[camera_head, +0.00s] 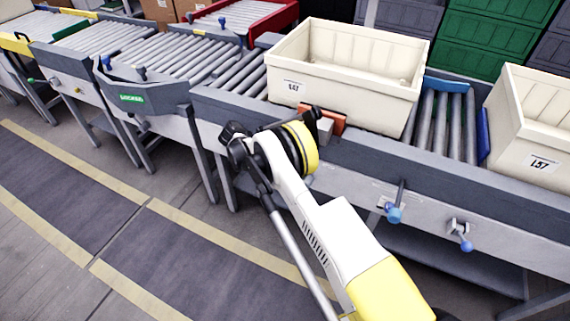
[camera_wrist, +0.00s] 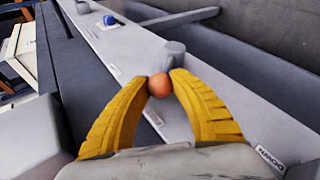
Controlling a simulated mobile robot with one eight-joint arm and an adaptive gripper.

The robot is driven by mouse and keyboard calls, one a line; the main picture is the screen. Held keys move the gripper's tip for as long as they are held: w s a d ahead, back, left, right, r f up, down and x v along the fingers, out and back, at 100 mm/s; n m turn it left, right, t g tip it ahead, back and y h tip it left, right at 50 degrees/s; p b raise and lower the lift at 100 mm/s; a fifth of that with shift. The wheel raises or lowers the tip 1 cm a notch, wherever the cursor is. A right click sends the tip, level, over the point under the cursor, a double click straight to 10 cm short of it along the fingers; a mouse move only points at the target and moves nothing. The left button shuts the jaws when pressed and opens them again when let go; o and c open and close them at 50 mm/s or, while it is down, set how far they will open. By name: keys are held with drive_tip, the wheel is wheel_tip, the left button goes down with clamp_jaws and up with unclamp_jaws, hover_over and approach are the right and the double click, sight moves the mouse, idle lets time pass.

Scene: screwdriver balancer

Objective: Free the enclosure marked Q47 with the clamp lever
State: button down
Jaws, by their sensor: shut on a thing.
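A cream bin (camera_head: 345,85) stands on the roller conveyor in the head view. Its label (camera_head: 293,87) is small and reads roughly as 47; the first character is unclear. An orange bar (camera_head: 335,120) sits against the foot of its front wall. In the wrist view the yellow fingers of my gripper (camera_wrist: 160,84) are shut on an orange ball knob (camera_wrist: 159,86), with a grey post (camera_wrist: 174,52) just behind it on the rail. I take this knob to be the clamp lever's end. In the head view my arm hides the fingers and the knob.
A second cream bin (camera_head: 530,125), marked about 57, stands to the right beside a blue bar (camera_head: 484,137). Two blue-knobbed levers (camera_head: 394,213) (camera_head: 465,244) project from the conveyor's front. Green crates (camera_head: 490,45) are stacked behind. The striped floor at left (camera_head: 75,195) is clear.

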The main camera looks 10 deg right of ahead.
idle(0.5)
drive_tip(key=c, duration=1.1)
unclamp_jaws()
drive_tip(key=shift+w, duration=0.1)
